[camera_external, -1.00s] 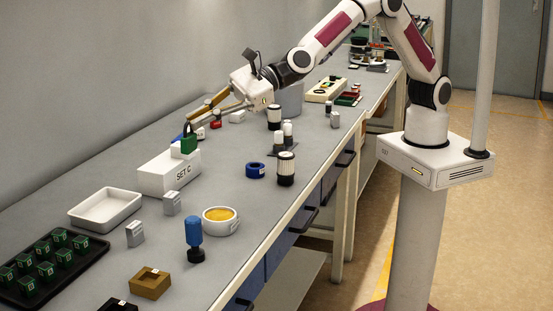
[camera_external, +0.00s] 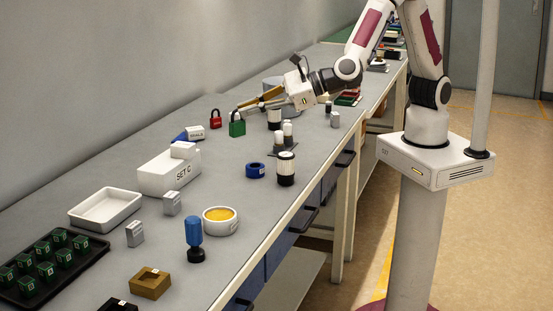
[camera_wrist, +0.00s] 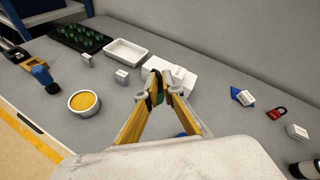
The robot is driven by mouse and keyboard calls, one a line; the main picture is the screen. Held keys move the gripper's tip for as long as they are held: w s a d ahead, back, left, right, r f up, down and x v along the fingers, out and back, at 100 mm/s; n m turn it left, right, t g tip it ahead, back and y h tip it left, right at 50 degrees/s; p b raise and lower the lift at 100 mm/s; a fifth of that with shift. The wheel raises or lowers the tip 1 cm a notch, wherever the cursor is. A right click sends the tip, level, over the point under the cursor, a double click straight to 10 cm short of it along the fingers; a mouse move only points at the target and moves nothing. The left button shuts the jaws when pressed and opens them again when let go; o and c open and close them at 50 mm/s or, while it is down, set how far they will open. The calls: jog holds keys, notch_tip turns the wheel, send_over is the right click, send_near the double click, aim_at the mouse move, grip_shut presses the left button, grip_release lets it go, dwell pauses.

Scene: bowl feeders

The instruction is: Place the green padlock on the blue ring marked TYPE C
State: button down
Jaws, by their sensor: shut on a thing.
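The green padlock (camera_external: 237,129) hangs upright from my gripper (camera_external: 238,112), which is shut on its shackle. The padlock appears to be above the grey table; its exact height is unclear. In the wrist view the padlock (camera_wrist: 158,97) shows only partly between my fingertips (camera_wrist: 157,94). The blue ring (camera_external: 255,170) lies on the table below and slightly right of the padlock in the external view, clear of it. The ring has a small pale label that is too small to read. In the wrist view a bit of blue (camera_wrist: 181,134) shows between my fingers, mostly hidden.
A black-and-white cylinder (camera_external: 286,168) stands just right of the ring. Dark pegs with white tops (camera_external: 283,139) stand behind it. A red padlock (camera_external: 215,119) and blue wedge (camera_external: 186,134) lie left. The white SET C box (camera_external: 168,175) is farther left.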

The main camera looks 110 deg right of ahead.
jog(key=s+d+f+m+g+h, duration=0.1)
jog(key=s+d+f+m+h, duration=0.2)
jog(key=s+d, duration=0.5)
jog(key=shift+d+g, duration=0.3)
jog(key=shift+g, duration=0.1)
jog(key=shift+f, duration=2.85)
jog(key=shift+f, duration=2.1)
jog(key=c, duration=2.2)
grip_release()
jog(key=shift+f, duration=0.1)
